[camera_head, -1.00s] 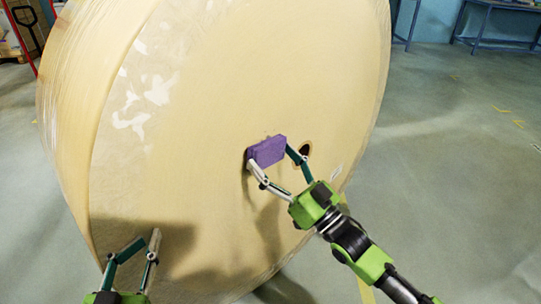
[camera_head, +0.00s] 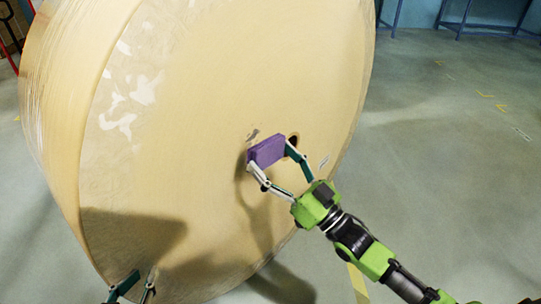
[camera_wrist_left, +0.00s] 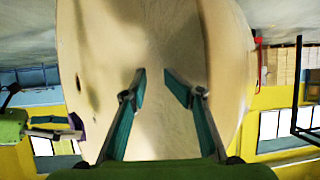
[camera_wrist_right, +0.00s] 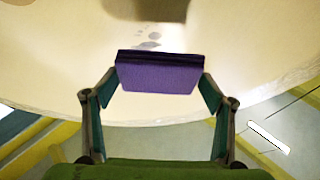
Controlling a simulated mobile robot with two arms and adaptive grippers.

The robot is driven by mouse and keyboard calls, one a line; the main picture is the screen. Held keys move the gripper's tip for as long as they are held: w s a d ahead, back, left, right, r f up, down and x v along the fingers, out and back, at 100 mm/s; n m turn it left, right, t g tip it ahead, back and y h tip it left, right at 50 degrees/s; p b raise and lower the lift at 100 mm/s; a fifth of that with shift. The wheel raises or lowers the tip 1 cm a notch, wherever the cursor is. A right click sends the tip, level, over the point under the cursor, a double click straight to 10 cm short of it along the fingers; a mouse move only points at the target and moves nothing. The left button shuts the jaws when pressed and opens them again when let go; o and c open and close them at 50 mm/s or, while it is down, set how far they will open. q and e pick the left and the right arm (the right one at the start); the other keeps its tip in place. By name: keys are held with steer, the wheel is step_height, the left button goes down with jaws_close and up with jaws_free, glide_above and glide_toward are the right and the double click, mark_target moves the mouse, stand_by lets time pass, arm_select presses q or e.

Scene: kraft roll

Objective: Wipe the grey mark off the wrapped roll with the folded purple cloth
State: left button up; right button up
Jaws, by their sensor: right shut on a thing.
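The wrapped roll (camera_head: 230,75) is a big cream cylinder whose flat face fills the middle of the head view. The grey mark (camera_head: 252,134) is a small smudge on that face, just above the cloth; it also shows in the right wrist view (camera_wrist_right: 150,42) as several grey blotches. The folded purple cloth (camera_head: 267,151) is held between the fingertips of my right gripper (camera_head: 268,158), close to the face below the mark. I cannot tell whether it touches. My left gripper (camera_head: 144,273) is open and empty in front of the roll's lower left.
A dark core hole (camera_head: 294,138) lies just right of the cloth. A small white label (camera_head: 324,162) is right of it. Blue benches (camera_head: 480,20) stand at the back right. The floor (camera_head: 450,150) right of the roll is clear.

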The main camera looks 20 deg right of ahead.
arm_select(q)
steer(key=shift+s+f, duration=0.15)
steer(key=shift+f, duration=0.05)
arm_select(e)
steer(key=shift+s, duration=0.1)
steer(key=shift+s+d+p, duration=0.35)
steer(key=shift+s+p, duration=0.05)
steer(key=shift+s, duration=0.1)
steer(key=shift+s+d+p, duration=0.45)
steer(key=shift+s, duration=0.3)
arm_select(q)
steer(key=s+a+f+g+y, duration=0.1)
steer(key=s+a+f+g, duration=0.1)
steer(key=s+f+g, duration=0.2)
step_height(320, 180, down, 2)
steer(key=s, duration=0.2)
steer(key=shift+s+a+f+g, duration=0.15)
steer(key=shift+s+a+g, duration=0.15)
steer(key=shift+a, duration=0.05)
arm_select(e)
steer(key=shift+w, duration=0.1)
